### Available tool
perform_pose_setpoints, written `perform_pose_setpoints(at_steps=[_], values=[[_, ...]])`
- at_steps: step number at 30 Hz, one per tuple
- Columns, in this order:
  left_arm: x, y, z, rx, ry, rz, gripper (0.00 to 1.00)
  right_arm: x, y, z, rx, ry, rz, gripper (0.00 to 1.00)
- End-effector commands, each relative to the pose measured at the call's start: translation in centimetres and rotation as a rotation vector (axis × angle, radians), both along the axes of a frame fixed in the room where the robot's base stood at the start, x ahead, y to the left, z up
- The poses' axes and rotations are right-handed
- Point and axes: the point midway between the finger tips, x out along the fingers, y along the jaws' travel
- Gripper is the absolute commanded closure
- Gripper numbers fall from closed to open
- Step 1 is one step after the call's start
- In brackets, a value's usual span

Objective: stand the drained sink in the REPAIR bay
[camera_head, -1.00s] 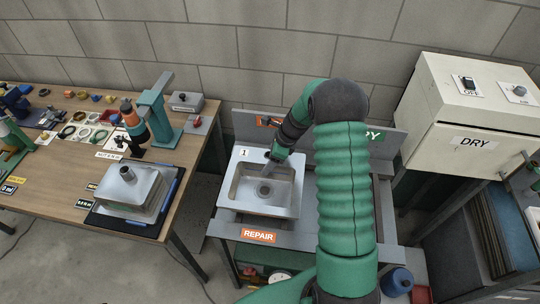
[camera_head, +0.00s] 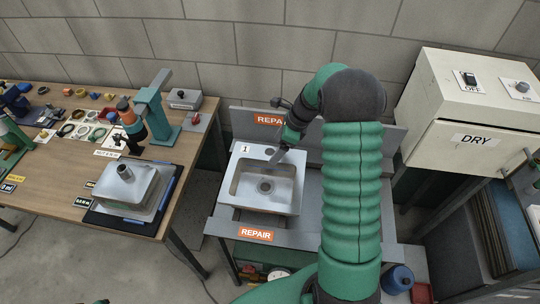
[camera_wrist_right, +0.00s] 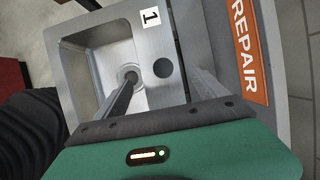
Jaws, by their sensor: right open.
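A steel sink (camera_head: 237,197) marked 1 lies bowl up in the REPAIR bay (camera_head: 218,225), between the orange front and back REPAIR labels. Its round drain hole shows, and no water can be made out in the bowl. In the right wrist view the sink (camera_wrist_right: 105,38) is close below the fingers, with its 1 label and a round rim hole. My right gripper (camera_head: 278,157) is at the sink's back right rim. In the wrist view the gripper (camera_wrist_right: 165,76) has its fingers wide apart with nothing held between them.
A second sink (camera_head: 112,193) lies upside down on a dark tray on the wooden bench (camera_head: 50,185) at left. The white DRY cabinet (camera_head: 420,95) stands at right. My right arm hides much of the rack right of the sink. A grey wall closes the back.

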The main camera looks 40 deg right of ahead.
Motion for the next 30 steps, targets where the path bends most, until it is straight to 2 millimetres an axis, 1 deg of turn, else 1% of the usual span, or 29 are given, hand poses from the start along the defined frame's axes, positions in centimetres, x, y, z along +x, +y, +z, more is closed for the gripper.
perform_pose_setpoints(at_steps=[1,3,6,8,10,11,14,15,17,18,21,22,24,26,30], values=[[0.0,0.0,-0.1,0.000,0.000,0.000,0.49,-0.3,-0.4,1.3,-0.004,-0.003,-0.002,0.18],[0.0,0.0,-0.2,0.000,0.000,0.000,0.49,-0.8,-0.7,2.7,-0.001,-0.002,-0.002,0.18],[0.0,0.0,-0.2,0.000,0.000,0.000,0.49,-1.3,-1.1,4.1,-0.002,0.000,-0.001,0.18],[0.0,0.0,-0.2,0.000,0.000,0.000,0.49,-1.4,-1.0,4.7,-0.003,0.000,0.005,0.18],[0.0,0.0,-0.2,0.000,0.000,0.000,0.49,-1.6,0.3,5.0,-0.033,-0.003,0.084,0.18],[0.0,0.0,-0.2,0.000,0.000,0.000,0.49,-1.7,1.6,4.9,-0.064,-0.006,0.162,0.18],[0.0,0.0,-0.2,0.000,0.000,0.000,0.49,-3.0,8.3,4.3,-0.237,-0.035,0.635,0.18],[0.0,0.0,-0.2,0.000,0.000,0.000,0.49,-4.1,11.3,4.0,-0.324,-0.057,0.890,0.18],[0.0,0.0,-0.2,0.000,0.000,0.000,0.49,-6.1,15.4,3.6,-0.453,-0.100,1.286,0.18],[0.0,0.0,-0.2,0.000,0.000,0.000,0.49,-7.5,17.8,3.3,-0.529,-0.133,1.539,0.18],[0.0,0.0,-0.2,0.000,0.000,0.000,0.49,-10.7,21.8,2.7,-0.677,-0.214,2.051,0.18],[0.0,0.0,-0.2,0.000,0.000,0.000,0.49,-11.4,22.5,2.5,-0.707,-0.233,2.160,0.18],[0.0,0.0,-0.2,0.000,0.000,0.000,0.49,-12.4,23.5,2.3,-0.752,-0.265,2.325,0.18],[0.0,0.0,-0.2,0.000,0.000,0.000,0.49,-12.7,23.8,2.2,-0.765,-0.275,2.381,0.18],[0.0,0.0,-0.2,0.000,0.000,0.000,0.49,-12.6,23.6,2.1,-0.764,-0.277,2.383,0.18]])
